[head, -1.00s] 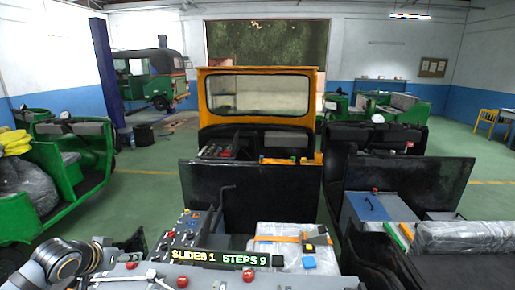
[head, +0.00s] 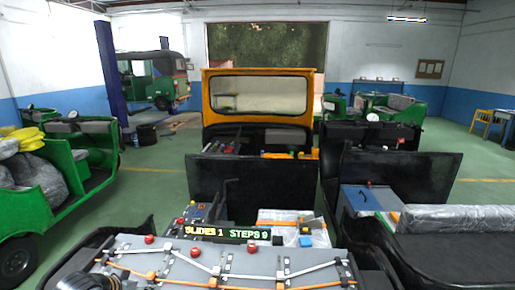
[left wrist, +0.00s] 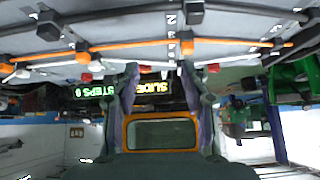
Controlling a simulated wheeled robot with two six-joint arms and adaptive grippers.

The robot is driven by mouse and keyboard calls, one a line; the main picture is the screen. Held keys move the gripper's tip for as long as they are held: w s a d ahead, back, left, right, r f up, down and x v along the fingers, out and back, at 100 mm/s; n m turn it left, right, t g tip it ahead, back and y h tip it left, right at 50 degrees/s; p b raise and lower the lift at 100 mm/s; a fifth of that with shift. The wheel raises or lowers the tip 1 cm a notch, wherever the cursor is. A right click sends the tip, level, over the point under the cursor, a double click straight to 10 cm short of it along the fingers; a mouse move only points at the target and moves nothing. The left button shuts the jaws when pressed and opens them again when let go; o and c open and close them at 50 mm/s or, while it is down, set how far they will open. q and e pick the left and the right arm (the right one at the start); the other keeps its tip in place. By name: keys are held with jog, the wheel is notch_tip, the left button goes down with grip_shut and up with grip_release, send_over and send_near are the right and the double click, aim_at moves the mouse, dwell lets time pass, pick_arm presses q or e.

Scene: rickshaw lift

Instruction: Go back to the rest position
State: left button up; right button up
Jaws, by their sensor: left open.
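My left gripper (left wrist: 160,80) shows in the left wrist view, its two dark fingers apart with nothing between them. That view is upside down. The fingers point toward a grey panel with orange and white lines and black clips. In the head view the same panel (head: 205,272) fills the bottom. A dark piece of my left arm (head: 88,281) shows at the lower left edge, and the gripper itself cannot be made out there. My right gripper is in neither view.
A sign (head: 228,232) reads "SLIDES 1 STEPS 9". Behind it stands a yellow-framed vehicle (head: 207,100) with a windscreen. Green vehicles (head: 20,200) stand at the left. A wrapped grey seat (head: 460,217) lies at the right. Green floor (head: 150,175) is open at mid left.

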pick_arm(q)
jog(key=s+d+f+n+g+y, duration=0.15)
jog(key=s+d+f, duration=0.3)
jog(key=s, duration=0.65)
jog(key=s+d+f+m+g, duration=0.1)
jog(key=s+d+f+g, duration=0.3)
jog(key=s, duration=0.7)
jog(key=s+f+b+x, duration=0.1)
jog(key=s+b+x, duration=0.2)
jog(key=x, duration=1.1)
jog(key=s+a+b+x, duration=0.1)
jog(key=s+b+x, duration=0.15)
jog(key=x, duration=1.25)
jog(key=s+a+f+g+b, duration=0.1)
jog(key=s+f+b, duration=0.3)
jog(key=s+f, duration=1.6)
notch_tip(320, 180, down, 4)
jog(key=shift+r+n, duration=0.1)
jog(key=shift+n, duration=0.35)
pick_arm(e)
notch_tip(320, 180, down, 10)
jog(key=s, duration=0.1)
